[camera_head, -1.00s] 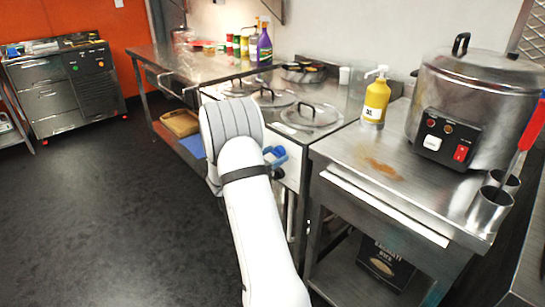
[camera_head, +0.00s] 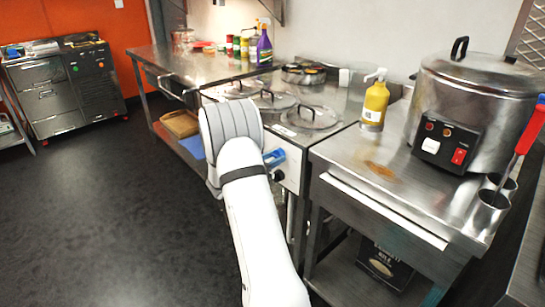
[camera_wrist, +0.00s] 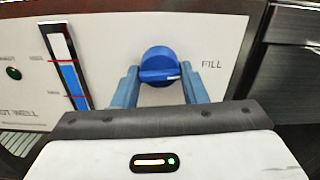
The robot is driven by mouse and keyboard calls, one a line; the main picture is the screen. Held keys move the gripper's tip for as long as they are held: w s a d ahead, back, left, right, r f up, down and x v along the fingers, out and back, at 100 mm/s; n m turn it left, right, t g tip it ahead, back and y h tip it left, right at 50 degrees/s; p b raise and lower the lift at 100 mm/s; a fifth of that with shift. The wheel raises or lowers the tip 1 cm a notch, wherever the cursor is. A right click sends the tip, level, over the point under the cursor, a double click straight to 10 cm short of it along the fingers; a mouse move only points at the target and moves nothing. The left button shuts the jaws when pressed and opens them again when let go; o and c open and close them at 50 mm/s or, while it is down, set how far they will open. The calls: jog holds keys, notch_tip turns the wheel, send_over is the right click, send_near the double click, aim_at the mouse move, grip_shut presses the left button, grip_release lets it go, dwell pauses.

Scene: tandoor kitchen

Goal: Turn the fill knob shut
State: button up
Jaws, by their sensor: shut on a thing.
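The blue fill knob (camera_wrist: 160,60) is on the white front panel in the wrist view, with the word FILL to its right. Its grip bar lies almost level, with a white mark at the right end. My gripper (camera_wrist: 161,77) has a blue finger on each side of the knob and is shut on it. In the head view my gripper (camera_head: 274,157) shows as blue at the front of the well counter, partly behind my white arm. The knob cannot be told apart from the fingers there.
A blue level gauge (camera_wrist: 70,70) and a green light (camera_wrist: 14,73) are left of the knob. Lidded wells (camera_head: 313,115) are above the panel. A steel side table (camera_head: 400,185) with a yellow pump bottle (camera_head: 374,104) and a large cooker (camera_head: 475,105) stands right.

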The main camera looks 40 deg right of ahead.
jog(key=n+p, duration=0.4)
jog(key=shift+r, duration=0.35)
jog(key=n+p, duration=0.4)
jog(key=shift+d+n+p, duration=0.1)
jog(key=shift+n+p, duration=0.25)
jog(key=shift+n, duration=0.05)
jog(key=n+p, duration=0.3)
jog(key=n, duration=0.1)
jog(key=shift+n+p, duration=1.2)
jog(key=shift+n, duration=0.8)
jog(key=shift+f, duration=0.1)
jog(key=o, duration=1)
jog(key=shift+f, duration=0.1)
jog(key=shift+c, duration=0.2)
